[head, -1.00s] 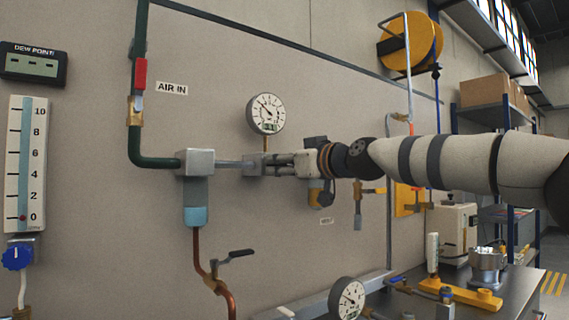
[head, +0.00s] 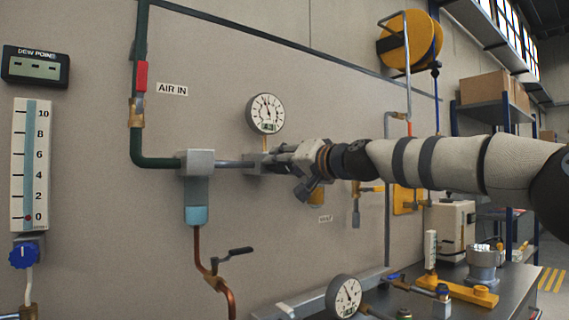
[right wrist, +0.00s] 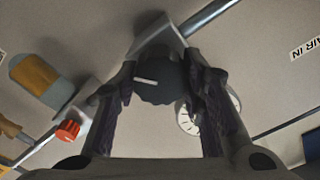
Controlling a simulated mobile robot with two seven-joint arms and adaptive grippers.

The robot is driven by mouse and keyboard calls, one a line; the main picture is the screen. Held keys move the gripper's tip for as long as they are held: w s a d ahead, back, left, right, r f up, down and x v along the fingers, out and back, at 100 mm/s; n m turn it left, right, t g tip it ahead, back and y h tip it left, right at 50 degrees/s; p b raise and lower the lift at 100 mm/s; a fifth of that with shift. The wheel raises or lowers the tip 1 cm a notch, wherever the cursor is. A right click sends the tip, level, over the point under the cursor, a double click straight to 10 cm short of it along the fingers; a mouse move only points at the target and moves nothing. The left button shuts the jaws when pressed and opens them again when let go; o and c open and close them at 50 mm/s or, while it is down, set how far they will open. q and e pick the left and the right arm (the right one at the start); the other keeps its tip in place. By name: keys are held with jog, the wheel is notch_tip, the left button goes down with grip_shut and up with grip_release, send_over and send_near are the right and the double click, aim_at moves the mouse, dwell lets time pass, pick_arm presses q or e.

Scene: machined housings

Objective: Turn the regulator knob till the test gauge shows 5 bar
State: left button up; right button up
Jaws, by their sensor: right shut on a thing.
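My right gripper (head: 283,158) reaches the regulator on the wall from the right, below a round white dial gauge (head: 265,113). In the right wrist view the dark round regulator knob (right wrist: 158,72) with a white mark sits between the two fingers (right wrist: 165,88), which are shut on it. The gauge above the regulator has its needle pointing nearly straight up; its numbers are too small to read. It is partly hidden behind a finger in the right wrist view (right wrist: 188,122). A second dial gauge (head: 344,296) stands lower, by the bench. My left gripper is not in view.
A filter with a blue bowl (head: 196,205) hangs left of the regulator, above a copper pipe with a black lever valve (head: 230,256). A blue knob (head: 24,255) sits under a scale at far left. The bench (head: 515,285) at lower right carries fittings.

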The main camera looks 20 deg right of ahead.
jog(key=shift+a+f+m, duration=0.1)
jog(key=shift+f+m, duration=0.1)
jog(key=shift+m, duration=0.4)
jog(key=o, duration=0.8)
jog(key=shift+c, duration=0.2)
jog(key=o, duration=0.4)
jog(key=shift+w+a, duration=0.15)
jog(key=shift+w, duration=0.05)
